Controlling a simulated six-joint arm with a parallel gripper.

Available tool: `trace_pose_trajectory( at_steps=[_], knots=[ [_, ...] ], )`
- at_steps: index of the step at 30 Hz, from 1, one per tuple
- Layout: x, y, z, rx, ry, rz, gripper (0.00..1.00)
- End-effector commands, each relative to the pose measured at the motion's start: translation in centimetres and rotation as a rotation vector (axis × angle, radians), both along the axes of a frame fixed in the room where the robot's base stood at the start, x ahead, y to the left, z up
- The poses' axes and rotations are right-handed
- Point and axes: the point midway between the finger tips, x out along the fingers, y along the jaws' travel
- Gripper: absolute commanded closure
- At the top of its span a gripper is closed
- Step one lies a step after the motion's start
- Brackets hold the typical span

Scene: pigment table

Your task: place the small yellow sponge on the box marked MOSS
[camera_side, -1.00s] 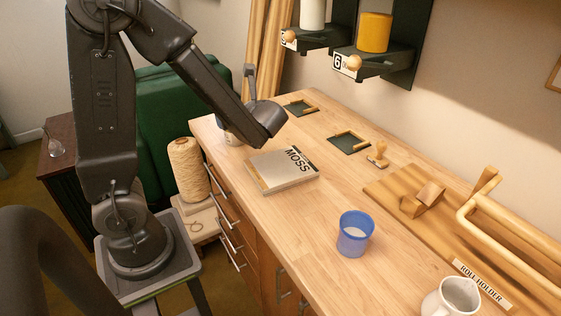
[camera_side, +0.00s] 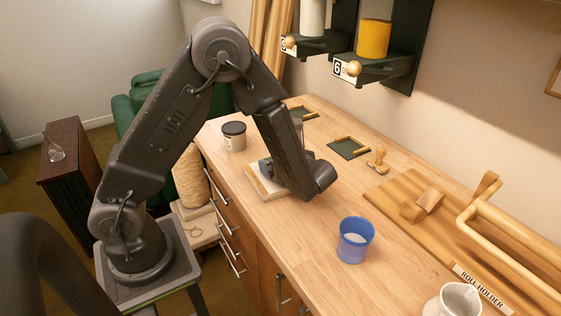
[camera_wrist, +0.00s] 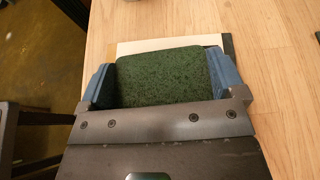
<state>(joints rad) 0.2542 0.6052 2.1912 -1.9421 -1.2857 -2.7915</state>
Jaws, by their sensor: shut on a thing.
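My gripper (camera_wrist: 163,68) is shut on the sponge (camera_wrist: 160,85), with one blue finger at each side of it. Only a dark green, rough face of the sponge shows in the wrist view; no yellow is visible. Beneath it, the pale top of the MOSS box (camera_wrist: 140,45) shows along the far edge and right corner. In the side view my gripper (camera_side: 272,170) is low over the MOSS box (camera_side: 262,188), which lies flat. My arm hides most of the box and its lettering there. I cannot tell whether the sponge touches the box.
A lidded grey jar (camera_side: 233,138) stands behind, near the table's left edge. A blue cup (camera_side: 355,240) stands in front to the right. A green tray (camera_side: 349,147), a wooden stamp (camera_side: 377,160) and a wooden board (camera_side: 400,185) lie to the right. The tabletop around the box is clear.

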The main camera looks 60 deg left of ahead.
Motion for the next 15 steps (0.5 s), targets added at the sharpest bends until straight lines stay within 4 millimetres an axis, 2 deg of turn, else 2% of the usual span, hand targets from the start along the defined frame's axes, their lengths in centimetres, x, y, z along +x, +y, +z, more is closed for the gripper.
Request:
trace_pose_trajectory(
  at_steps=[11,12,15],
  knots=[
    [0.03,0.02,-0.39,0.0,-0.001,-0.001,0.32],
    [0.03,0.02,-0.41,0.0,-0.002,0.0,0.09],
    [0.03,0.02,-0.38,-0.001,-0.002,0.0,0.0]
  ],
)
